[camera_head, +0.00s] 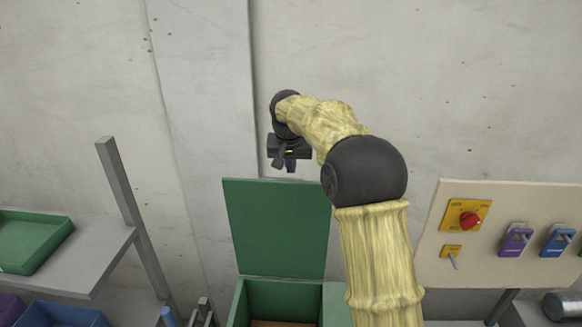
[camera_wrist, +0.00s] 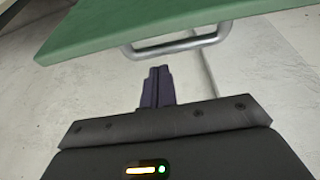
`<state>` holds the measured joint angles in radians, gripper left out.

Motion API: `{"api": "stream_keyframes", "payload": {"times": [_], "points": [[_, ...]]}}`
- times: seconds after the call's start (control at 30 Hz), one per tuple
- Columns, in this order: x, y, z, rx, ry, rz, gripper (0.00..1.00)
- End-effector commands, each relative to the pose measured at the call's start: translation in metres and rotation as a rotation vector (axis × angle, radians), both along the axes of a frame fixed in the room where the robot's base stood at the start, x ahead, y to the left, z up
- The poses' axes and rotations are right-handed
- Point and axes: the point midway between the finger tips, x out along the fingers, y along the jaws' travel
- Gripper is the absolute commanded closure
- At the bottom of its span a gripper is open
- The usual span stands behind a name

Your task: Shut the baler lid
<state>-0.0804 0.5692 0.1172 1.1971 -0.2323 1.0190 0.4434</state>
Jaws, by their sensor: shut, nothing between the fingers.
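The green baler lid (camera_head: 277,228) stands raised, about upright, behind the open green baler box (camera_head: 283,300) in the head view. In the wrist view the lid (camera_wrist: 150,22) shows its green edge, with a grey metal bar handle (camera_wrist: 178,46) on it. My gripper (camera_head: 284,166) hangs just above the lid's top edge in the head view. Its dark fingers (camera_wrist: 158,72) are together and empty, pointing toward the handle with a gap that I cannot measure. Brown material shows inside the box. My arm hides part of the right side.
A beige panel (camera_head: 420,262) with a red knob (camera_head: 470,220) and purple and blue padlock-like devices stands at right. A grey shelf (camera_head: 95,262) with a green tray (camera_head: 30,243) and a blue bin (camera_head: 62,314) is at left. A concrete wall rises behind.

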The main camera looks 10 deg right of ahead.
Motion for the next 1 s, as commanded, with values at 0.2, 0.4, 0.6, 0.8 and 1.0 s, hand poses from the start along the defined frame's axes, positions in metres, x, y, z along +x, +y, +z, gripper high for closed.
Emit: {"api": "stream_keyframes", "payload": {"times": [0.2, 0.4, 0.6, 0.8, 1.0], "points": [[-0.021, 0.002, 0.004, -0.001, -0.004, -0.002, 1.0], [-0.033, 0.004, 0.002, -0.002, -0.005, -0.004, 1.0], [-0.035, 0.004, 0.001, -0.001, -0.005, -0.003, 1.0], [-0.035, 0.005, 0.001, -0.001, -0.005, -0.003, 1.0], [-0.035, 0.003, 0.0, -0.003, -0.011, -0.007, 1.0]]}}
